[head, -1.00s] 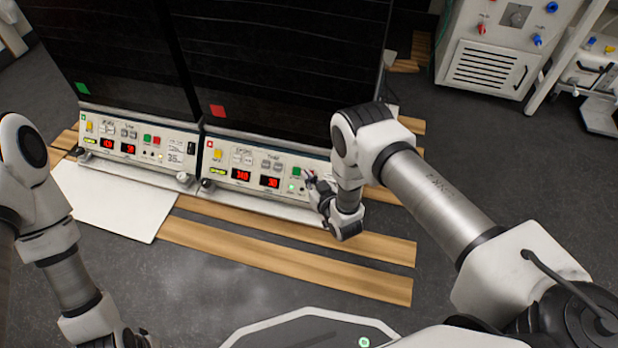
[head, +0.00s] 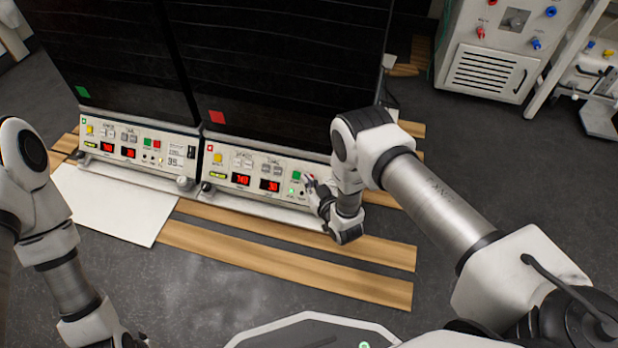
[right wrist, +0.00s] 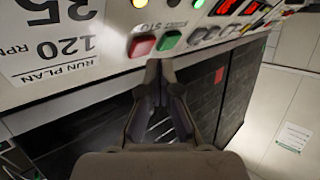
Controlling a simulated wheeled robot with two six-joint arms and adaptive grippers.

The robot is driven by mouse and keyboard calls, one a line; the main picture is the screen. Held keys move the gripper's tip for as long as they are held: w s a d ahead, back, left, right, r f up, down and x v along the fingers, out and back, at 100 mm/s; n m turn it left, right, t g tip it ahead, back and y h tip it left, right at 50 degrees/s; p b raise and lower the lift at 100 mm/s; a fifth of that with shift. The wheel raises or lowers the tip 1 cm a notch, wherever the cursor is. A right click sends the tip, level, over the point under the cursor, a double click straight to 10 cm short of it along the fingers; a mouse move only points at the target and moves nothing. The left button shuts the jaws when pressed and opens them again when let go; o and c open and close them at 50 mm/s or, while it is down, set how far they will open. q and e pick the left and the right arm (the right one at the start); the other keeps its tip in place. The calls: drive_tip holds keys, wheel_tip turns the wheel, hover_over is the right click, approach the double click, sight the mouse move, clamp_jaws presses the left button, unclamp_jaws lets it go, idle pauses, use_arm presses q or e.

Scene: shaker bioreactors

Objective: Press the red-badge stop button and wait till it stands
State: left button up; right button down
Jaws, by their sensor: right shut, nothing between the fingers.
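The red-badge shaker (head: 262,150) is the right one of two, with a red square badge (head: 217,117) on its dark front. Its panel has red readouts, a lit green lamp (head: 292,190), a green button (head: 297,176) and a red stop button (right wrist: 143,46). My right gripper (head: 311,183) is shut and empty at the right end of this panel. In the right wrist view, its fingertips (right wrist: 160,64) are close to the red and green buttons; I cannot tell whether they touch. My left gripper (head: 130,338) is partly cut off at the bottom edge.
The green-badge shaker (head: 135,140) stands close on the left with its own lit readouts. A white sheet (head: 115,205) and wooden strips (head: 290,262) lie in front. A grey cabinet (head: 495,50) stands at the back right.

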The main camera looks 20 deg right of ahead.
idle(0.3)
drive_tip(key=shift+w+d+f+b, duration=0.2)
drive_tip(key=shift+w+f+b, duration=0.05)
drive_tip(key=shift+w+b, duration=0.05)
drive_tip(key=shift+w+d+f+b, duration=0.15)
drive_tip(key=shift+w+f+b, duration=0.1)
drive_tip(key=shift+f+b, duration=0.1)
idle(0.6)
drive_tip(key=shift+r, duration=0.15)
drive_tip(key=shift+s+a+r+p, duration=0.35)
drive_tip(key=shift+s+r+p, duration=0.2)
drive_tip(key=shift+p, duration=0.35)
drive_tip(key=s+a+r+p, duration=0.1)
drive_tip(key=p, duration=0.1)
drive_tip(key=s+a+r+p, duration=0.1)
drive_tip(key=s+r+p, duration=0.1)
drive_tip(key=shift+r+p, duration=0.1)
drive_tip(key=shift+p, duration=0.25)
